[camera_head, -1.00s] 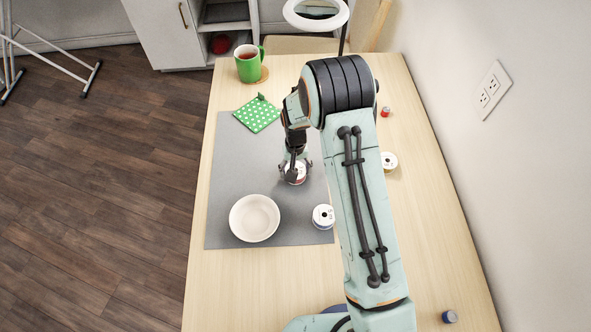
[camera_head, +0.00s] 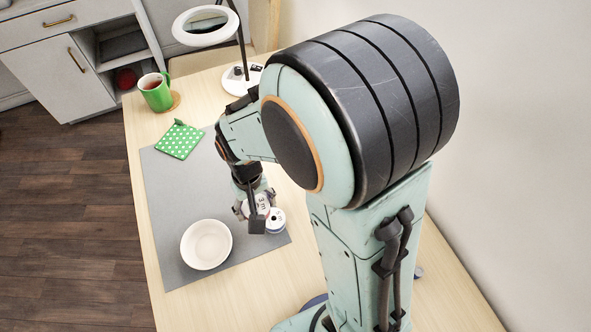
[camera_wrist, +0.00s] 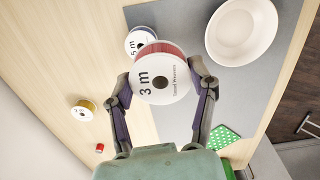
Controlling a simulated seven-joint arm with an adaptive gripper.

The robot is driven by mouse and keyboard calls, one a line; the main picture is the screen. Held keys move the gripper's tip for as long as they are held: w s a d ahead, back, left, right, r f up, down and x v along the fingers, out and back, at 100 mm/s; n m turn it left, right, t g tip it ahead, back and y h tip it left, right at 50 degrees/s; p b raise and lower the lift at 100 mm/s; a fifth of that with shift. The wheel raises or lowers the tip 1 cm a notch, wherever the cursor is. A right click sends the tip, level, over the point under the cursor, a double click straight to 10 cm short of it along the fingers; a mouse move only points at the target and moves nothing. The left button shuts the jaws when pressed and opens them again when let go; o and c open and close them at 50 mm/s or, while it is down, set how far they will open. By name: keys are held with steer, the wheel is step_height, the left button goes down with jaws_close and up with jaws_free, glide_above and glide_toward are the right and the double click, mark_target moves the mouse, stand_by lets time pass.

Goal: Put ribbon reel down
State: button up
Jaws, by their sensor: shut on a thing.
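My gripper (camera_head: 257,212) is shut on a white ribbon reel marked "3 m" (camera_wrist: 163,82), with red ribbon showing at its rim. The jaws grip it from both sides in the wrist view. The held reel (camera_head: 262,203) is partly hidden by a finger in the head view. A second white reel (camera_wrist: 138,39), with "5 m" on its face, is close beside it and partly covered by it in the wrist view; it also shows in the head view (camera_head: 276,221). I cannot tell whether the held reel touches the mat or the second reel.
The grey mat (camera_head: 175,235) holds a white bowl (camera_head: 206,245) left of my gripper and a green dotted cloth (camera_head: 179,141). A green mug (camera_head: 156,92) and a ring lamp (camera_head: 207,27) stand farther back. A gold reel (camera_wrist: 83,110) and red spool (camera_wrist: 99,148) are on the wood.

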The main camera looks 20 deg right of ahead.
steer(key=w+d+f+m, duration=0.1)
steer(key=w+d+m, duration=0.2)
steer(key=d, duration=0.4)
steer(key=w+d+f+m, duration=0.2)
steer(key=d, duration=0.5)
steer(key=s+d+f+m, duration=0.2)
steer(key=s+d+m, duration=0.1)
steer(key=d, duration=0.4)
steer(key=f, duration=0.7)
steer(key=shift+s+d, duration=0.15)
steer(key=shift+d, duration=0.05)
steer(key=shift+f, duration=0.45)
steer(key=shift+f, duration=0.1)
steer(key=o, duration=1)
